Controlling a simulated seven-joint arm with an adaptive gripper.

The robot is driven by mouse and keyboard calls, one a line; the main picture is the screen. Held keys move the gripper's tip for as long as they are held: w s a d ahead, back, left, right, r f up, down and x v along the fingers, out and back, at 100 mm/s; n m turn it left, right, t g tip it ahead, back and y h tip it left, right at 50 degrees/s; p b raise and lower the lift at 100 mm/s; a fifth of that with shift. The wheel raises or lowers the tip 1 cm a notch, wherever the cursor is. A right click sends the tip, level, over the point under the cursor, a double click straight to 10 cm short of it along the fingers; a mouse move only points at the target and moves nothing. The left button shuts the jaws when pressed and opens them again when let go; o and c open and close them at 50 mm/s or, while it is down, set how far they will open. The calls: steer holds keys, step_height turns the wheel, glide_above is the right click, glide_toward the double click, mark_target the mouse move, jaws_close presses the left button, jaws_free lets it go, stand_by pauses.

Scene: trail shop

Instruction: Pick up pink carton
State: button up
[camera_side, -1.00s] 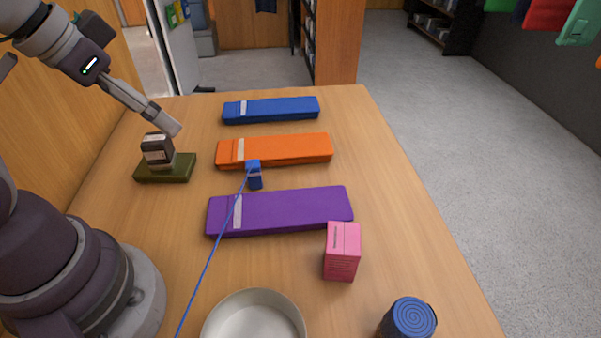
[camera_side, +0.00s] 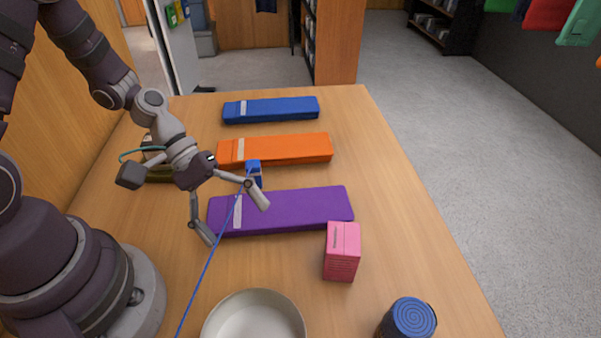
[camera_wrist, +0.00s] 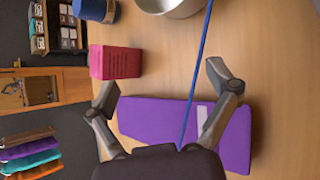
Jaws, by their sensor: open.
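The pink carton (camera_side: 342,252) stands upright on the table, just in front of the right end of the purple flat pack. In the wrist view the carton (camera_wrist: 115,62) lies at the upper left, beyond the left fingertip. My gripper (camera_side: 236,222) is open and empty, over the left end of the purple pack. The gripper also shows in the wrist view (camera_wrist: 161,84), its fingers spread wide and apart from the carton.
The purple pack (camera_side: 295,208), orange pack (camera_side: 290,149) and blue pack (camera_side: 280,109) lie in a row. A thin blue cord (camera_side: 207,268) runs from a small blue item (camera_side: 254,170) past my gripper. A pale bowl (camera_side: 253,296) and a blue cylinder (camera_side: 409,318) stand in front.

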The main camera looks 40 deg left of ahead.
mark_target(344, 237)
steer(key=d+n+t+h, duration=0.1)
steer(key=n, duration=0.2)
steer(key=d+f+n+t+h, duration=0.1)
steer(key=n+t+h, duration=0.1)
steer(key=n, duration=0.1)
steer(key=w+d+n+t+h, duration=0.1)
steer(key=n+t+h, duration=0.1)
steer(key=n, duration=0.2)
steer(key=shift+d+f, duration=0.15)
steer(key=shift+f, duration=0.25)
steer(key=n+t, duration=0.2)
steer(key=w+n+t, duration=0.1)
steer(key=n+t, duration=0.1)
steer(key=n, duration=0.1)
steer(key=shift+d, duration=0.1)
steer(key=shift+n+t, duration=0.4)
steer(key=x, duration=1)
steer(key=shift+d, duration=0.25)
steer(key=c, duration=1.3)
